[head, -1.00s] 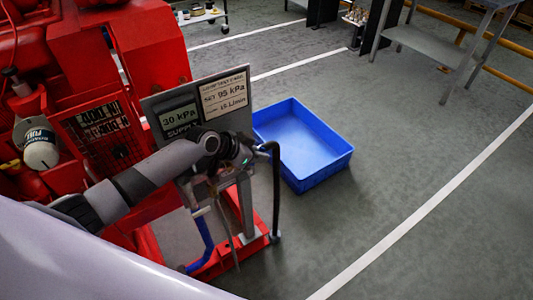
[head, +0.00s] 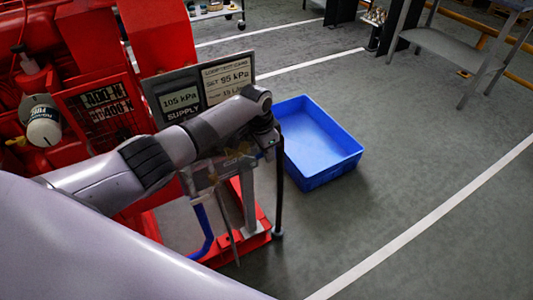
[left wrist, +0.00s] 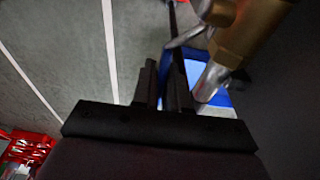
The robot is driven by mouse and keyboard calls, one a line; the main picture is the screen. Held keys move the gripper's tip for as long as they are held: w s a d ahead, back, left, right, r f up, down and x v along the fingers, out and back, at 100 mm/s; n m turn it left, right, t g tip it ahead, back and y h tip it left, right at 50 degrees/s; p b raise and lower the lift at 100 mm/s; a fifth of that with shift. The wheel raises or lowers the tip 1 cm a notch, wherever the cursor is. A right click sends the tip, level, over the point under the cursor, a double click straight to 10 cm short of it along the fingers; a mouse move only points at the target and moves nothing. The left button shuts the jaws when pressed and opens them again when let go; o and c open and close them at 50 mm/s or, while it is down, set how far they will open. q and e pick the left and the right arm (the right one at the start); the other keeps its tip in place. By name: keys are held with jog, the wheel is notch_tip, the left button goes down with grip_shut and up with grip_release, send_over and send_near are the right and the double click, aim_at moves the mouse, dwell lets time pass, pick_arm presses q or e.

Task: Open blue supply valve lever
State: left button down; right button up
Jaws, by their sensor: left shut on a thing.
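My left gripper (head: 270,138) is at the right end of the grey arm, in front of the lower right corner of the gauge board. In the left wrist view its two dark fingers (left wrist: 164,80) are close together, shut on the blue supply valve lever. The lever is mostly hidden by the fingers and arm, so its angle is hard to tell. A brass fitting (left wrist: 240,35) with a silver pipe stands right beside the fingers. The supply display (head: 181,100) reads 105 kPa. My right gripper is not in view.
The red pumpset (head: 85,60) fills the left side. A blue tray (head: 335,140) lies on the floor behind. The floor to the right is clear up to a grey table (head: 450,45).

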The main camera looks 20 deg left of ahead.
pick_arm(q)
jog(key=shift+w+f+g+y+b, duration=0.1)
jog(key=shift+f+g+y+b, duration=0.3)
jog(key=shift+f+b, duration=0.15)
jog(key=shift+f+g+b, duration=0.1)
jog(key=shift+g+b, duration=0.2)
jog(key=shift+b, duration=0.3)
jog(key=shift+y, duration=0.3)
jog(key=c, duration=1.2)
grip_release()
jog(key=shift+c, duration=0.2)
